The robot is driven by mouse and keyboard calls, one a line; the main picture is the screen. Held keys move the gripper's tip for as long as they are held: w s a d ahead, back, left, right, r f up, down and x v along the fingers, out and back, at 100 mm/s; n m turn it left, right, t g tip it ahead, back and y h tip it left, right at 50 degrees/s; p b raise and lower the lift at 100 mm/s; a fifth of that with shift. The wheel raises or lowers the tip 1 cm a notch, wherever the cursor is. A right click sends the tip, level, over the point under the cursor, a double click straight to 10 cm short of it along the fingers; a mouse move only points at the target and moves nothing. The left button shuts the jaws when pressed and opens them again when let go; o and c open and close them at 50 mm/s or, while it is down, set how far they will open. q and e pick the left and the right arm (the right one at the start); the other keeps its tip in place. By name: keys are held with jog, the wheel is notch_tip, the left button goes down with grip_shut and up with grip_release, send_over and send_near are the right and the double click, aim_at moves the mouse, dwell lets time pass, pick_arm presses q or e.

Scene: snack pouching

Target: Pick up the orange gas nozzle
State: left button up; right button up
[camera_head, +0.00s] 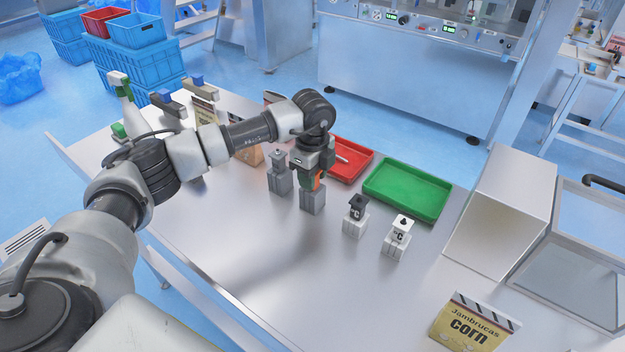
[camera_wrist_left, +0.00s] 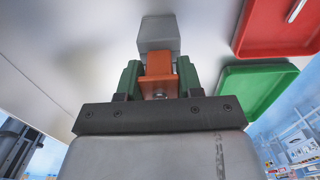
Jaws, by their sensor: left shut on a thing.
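The orange gas nozzle (camera_head: 317,183) sits at a grey block (camera_head: 313,203) near the middle of the table. My left gripper (camera_head: 311,178) points down from above and is shut on it. In the left wrist view the orange nozzle (camera_wrist_left: 158,84) lies between the green fingers of my left gripper (camera_wrist_left: 158,78), with the grey block (camera_wrist_left: 158,32) just beyond it. I cannot tell whether the nozzle still rests in the block. My right gripper is not in view.
Other nozzles stand on blocks: a grey one (camera_head: 279,160) to the left, a black one (camera_head: 357,206) and a white one (camera_head: 402,226) to the right. Red (camera_head: 365,167) and green (camera_head: 432,210) trays lie behind. A corn pouch (camera_head: 470,325) is front right. The front middle is clear.

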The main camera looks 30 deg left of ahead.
pick_arm(q)
notch_tip(320, 180, up, 9)
jog(key=shift+r+b, duration=0.1)
jog(key=shift+b, duration=0.85)
jog(key=shift+r, duration=0.45)
